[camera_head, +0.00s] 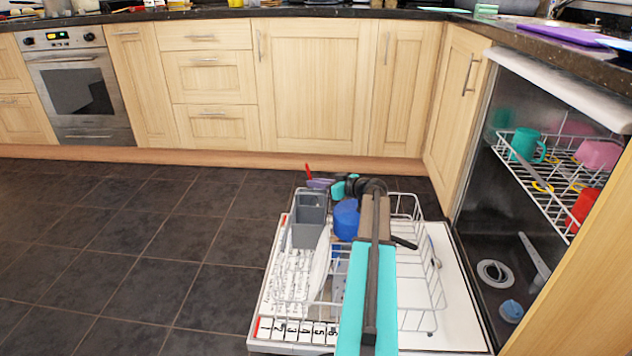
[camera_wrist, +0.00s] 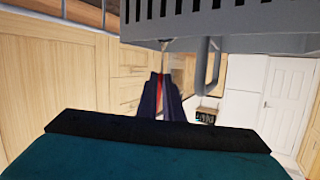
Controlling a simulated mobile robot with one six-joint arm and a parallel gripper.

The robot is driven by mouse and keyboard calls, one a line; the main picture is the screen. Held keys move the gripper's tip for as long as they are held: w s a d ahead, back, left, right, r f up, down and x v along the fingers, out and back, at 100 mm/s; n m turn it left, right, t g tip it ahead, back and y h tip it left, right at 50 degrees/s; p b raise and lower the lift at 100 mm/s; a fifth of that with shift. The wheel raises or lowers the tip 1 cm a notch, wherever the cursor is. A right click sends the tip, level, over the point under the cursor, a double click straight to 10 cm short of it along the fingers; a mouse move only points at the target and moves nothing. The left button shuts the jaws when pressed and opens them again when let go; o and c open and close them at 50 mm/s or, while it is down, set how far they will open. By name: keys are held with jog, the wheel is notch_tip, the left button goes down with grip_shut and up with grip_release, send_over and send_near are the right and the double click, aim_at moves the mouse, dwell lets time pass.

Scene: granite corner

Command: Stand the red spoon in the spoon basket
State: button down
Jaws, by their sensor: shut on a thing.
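The red spoon (camera_head: 308,171) is held in my gripper (camera_head: 319,183), its red end showing just above the purple fingers in the head view. In the wrist view a thin red strip of the spoon (camera_wrist: 161,88) shows between the fingers (camera_wrist: 160,97), which are shut on it. The grey spoon basket (camera_head: 306,221) stands on the left side of the pulled-out lower rack. My gripper is at the basket's far side, apparently outside it. The slotted basket (camera_wrist: 215,28) also fills the top of the wrist view. The spoon's other end is hidden.
The lower rack (camera_head: 438,290) sits over the open dishwasher door (camera_head: 462,285), holding a white plate (camera_head: 320,262) and a blue item (camera_head: 346,220) partly behind my arm. The upper rack (camera_head: 540,195) holds cups inside the dishwasher. Floor to the left is clear; cabinets (camera_head: 315,90) stand behind.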

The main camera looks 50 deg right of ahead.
jog(key=shift+f, duration=0.1)
jog(key=c, duration=1.8)
grip_release()
jog(key=shift+c, duration=0.2)
jog(key=shift+s, duration=0.15)
jog(key=p+v, duration=0.5)
jog(key=v, duration=0.8)
jog(key=shift+s+r+p, duration=0.2)
jog(key=shift+s+p, duration=0.05)
jog(key=shift+p, duration=0.05)
jog(key=shift+r, duration=0.15)
notch_tip(320, 180, up, 9)
jog(key=p, duration=0.9)
